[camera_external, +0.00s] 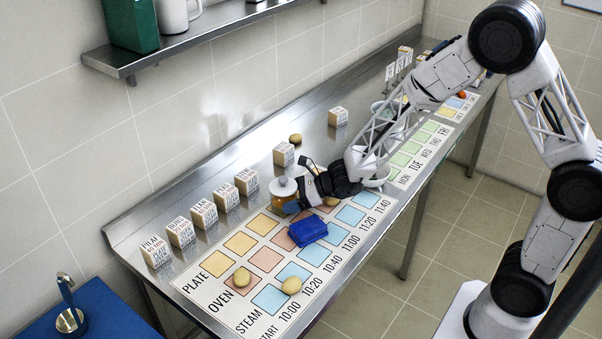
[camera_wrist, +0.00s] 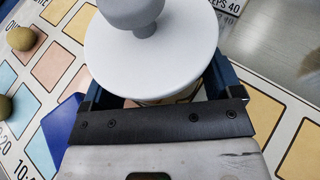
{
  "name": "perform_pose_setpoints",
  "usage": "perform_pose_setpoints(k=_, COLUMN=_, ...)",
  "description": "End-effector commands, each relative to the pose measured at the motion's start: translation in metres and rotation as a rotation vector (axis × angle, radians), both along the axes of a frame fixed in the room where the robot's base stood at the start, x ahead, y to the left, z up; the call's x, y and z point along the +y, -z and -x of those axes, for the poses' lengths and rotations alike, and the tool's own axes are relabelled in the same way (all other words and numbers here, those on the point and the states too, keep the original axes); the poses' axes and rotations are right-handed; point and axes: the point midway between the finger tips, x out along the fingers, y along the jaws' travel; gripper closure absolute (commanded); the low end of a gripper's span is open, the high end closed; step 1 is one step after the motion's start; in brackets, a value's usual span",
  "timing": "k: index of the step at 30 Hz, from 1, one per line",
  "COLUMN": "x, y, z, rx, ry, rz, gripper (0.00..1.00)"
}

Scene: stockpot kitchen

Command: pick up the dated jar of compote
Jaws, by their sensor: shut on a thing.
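A jar (camera_external: 283,190) with a white knobbed lid and amber contents is at the middle of the steel counter, by the upper edge of the printed chart. In the wrist view its round white lid (camera_wrist: 150,58) fills the top middle and hides most of the body. My gripper (camera_external: 291,205) comes from the right and is shut on the jar; its dark blue fingers (camera_wrist: 165,100) stand on both sides below the lid. No date is readable on the jar. I cannot tell whether its base touches the counter.
A blue block (camera_external: 308,230) lies on the chart (camera_external: 232,282) close to the gripper. Several round tan items (camera_external: 291,285) lie around. Lettered boxes (camera_external: 180,232) line the wall side. A shelf (camera_external: 170,42) hangs above. Bowls (camera_external: 377,177) stand behind my wrist.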

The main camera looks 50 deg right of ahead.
Motion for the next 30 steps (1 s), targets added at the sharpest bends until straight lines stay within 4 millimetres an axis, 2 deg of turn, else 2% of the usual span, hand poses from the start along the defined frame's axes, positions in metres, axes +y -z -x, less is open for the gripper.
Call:
perform_pose_setpoints(k=18, x=0.000, y=-0.081, z=0.000, rx=-0.003, ry=-0.001, rz=0.000, gripper=0.54)
perform_pose_setpoints(k=24, x=0.000, y=-0.091, z=0.000, rx=-0.002, ry=0.001, rz=0.000, gripper=0.54)
perform_pose_setpoints(k=30, x=0.000, y=-0.092, z=0.000, rx=-0.001, ry=0.001, rz=0.000, gripper=0.54)
